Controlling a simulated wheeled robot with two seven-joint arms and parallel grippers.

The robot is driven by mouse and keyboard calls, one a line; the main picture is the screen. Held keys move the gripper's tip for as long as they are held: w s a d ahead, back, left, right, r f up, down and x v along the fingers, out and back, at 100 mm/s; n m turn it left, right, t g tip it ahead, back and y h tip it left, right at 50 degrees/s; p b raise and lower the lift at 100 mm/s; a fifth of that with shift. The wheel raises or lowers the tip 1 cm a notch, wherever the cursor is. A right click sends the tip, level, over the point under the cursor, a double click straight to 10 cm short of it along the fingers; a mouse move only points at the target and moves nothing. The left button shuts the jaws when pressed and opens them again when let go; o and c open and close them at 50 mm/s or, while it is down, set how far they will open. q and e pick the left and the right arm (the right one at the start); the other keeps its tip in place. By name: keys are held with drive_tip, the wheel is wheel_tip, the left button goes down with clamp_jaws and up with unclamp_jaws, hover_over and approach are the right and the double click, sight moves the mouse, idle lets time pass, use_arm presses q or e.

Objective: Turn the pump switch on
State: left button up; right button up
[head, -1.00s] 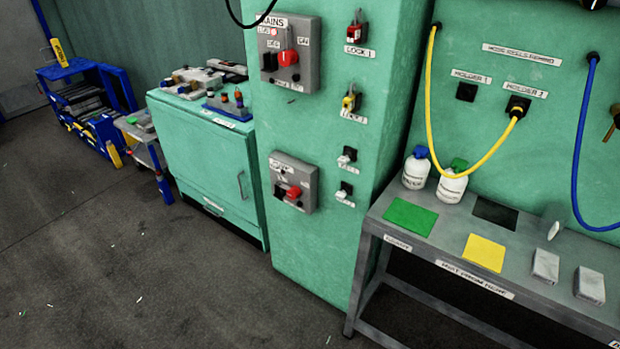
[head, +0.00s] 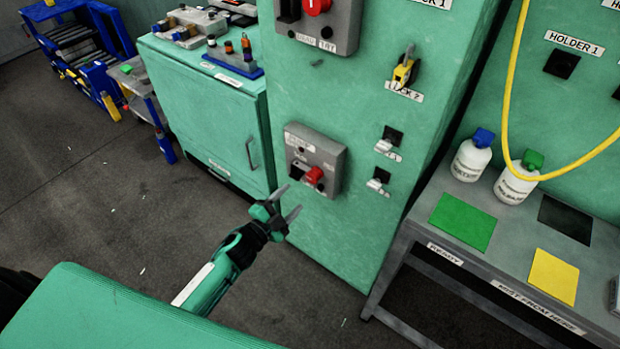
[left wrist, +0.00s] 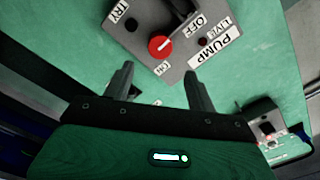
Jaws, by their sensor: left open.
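The pump switch box (head: 325,150) is a grey box low on the green cabinet's front, with a red rotary knob (head: 314,175). In the left wrist view the box (left wrist: 185,66) carries the labels PUMP, ON, OFF, TRY and LIVE. There the red knob (left wrist: 158,47) has a pale mark on the side towards OFF. My left gripper (head: 289,200) is open and empty, just in front of and below left of the knob in the head view. In the left wrist view its fingers (left wrist: 159,78) stand apart below the knob, not around it. My right gripper is not in view.
The mains box (head: 335,28) is above, and a yellow lock (head: 403,73) hangs to the right. Two small switches (head: 388,140) sit right of the pump box. A bench (head: 480,270) with bottles stands at right, a green cupboard (head: 205,105) at left.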

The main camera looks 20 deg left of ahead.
sight(311, 179)
use_arm(q)
drive_tip(key=x, duration=0.9)
drive_tip(key=shift+w, duration=0.15)
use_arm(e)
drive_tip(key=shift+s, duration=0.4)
use_arm(q)
drive_tip(key=shift+c, duration=0.5)
clamp_jaws()
drive_tip(key=shift+f, duration=0.1)
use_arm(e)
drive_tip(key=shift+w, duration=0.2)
use_arm(q)
drive_tip(key=shift+a, duration=0.1)
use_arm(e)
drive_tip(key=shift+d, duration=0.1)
